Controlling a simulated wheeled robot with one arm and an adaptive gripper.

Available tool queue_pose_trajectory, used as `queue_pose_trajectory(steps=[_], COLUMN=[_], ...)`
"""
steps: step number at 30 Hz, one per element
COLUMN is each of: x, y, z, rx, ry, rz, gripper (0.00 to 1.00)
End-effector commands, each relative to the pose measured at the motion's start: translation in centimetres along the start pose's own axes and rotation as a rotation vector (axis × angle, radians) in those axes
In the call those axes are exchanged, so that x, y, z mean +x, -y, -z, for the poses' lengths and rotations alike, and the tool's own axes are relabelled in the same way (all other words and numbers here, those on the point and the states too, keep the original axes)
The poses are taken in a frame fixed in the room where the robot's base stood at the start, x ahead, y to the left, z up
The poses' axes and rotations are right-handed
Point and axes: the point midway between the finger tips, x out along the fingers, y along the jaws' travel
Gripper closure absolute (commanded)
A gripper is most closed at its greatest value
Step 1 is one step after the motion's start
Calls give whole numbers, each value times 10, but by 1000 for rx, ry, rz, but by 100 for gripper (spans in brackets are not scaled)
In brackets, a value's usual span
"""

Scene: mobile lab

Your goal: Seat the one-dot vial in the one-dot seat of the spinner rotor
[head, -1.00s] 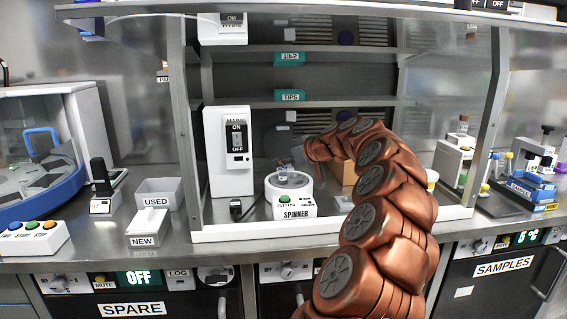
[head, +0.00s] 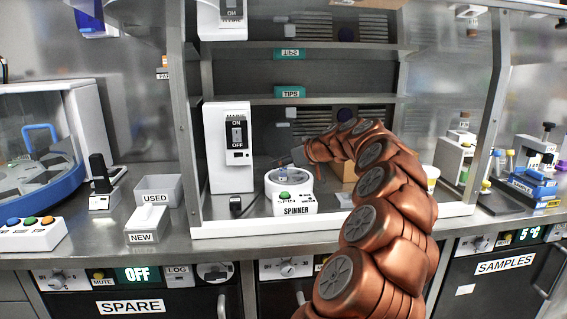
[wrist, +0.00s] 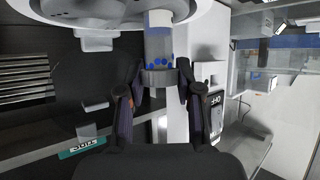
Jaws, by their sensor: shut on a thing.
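The spinner (head: 296,209) is a white unit with a round top and a green button, standing inside the hooded bay. My gripper (head: 292,160) is just above its round top, and the spot between the fingers is small and unclear in the head view. In the wrist view my gripper (wrist: 158,76) is shut on a vial (wrist: 158,48), a clear cylinder with a pale end and blue marks. How many dots it bears is hard to tell. The vial's far end reaches the pale round spinner part at the top of the wrist view. The rotor seats are hidden, and I cannot tell whether the vial touches one.
A white ON/OFF box (head: 229,170) stands left of the spinner. USED (head: 161,188) and NEW (head: 143,225) trays are left of the bay.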

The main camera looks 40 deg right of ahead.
Motion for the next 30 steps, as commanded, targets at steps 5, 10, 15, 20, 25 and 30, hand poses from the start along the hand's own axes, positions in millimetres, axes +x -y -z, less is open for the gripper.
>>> queue_pose_trajectory(steps=[5, 10, 15, 20, 25, 30], x=[2, 4, 5, 7, 8, 10], y=[0, 0, 0, 0, 0, 0], z=[-4, -7, -10, -12, -15, -18], rx=[0, 0, 0, 0, 0, 0], ry=[0, 0, -1, -1, -1, 0], rz=[0, 0, 0, 0, 0, 0], gripper=[91, 91, 91, 91, 91, 91])
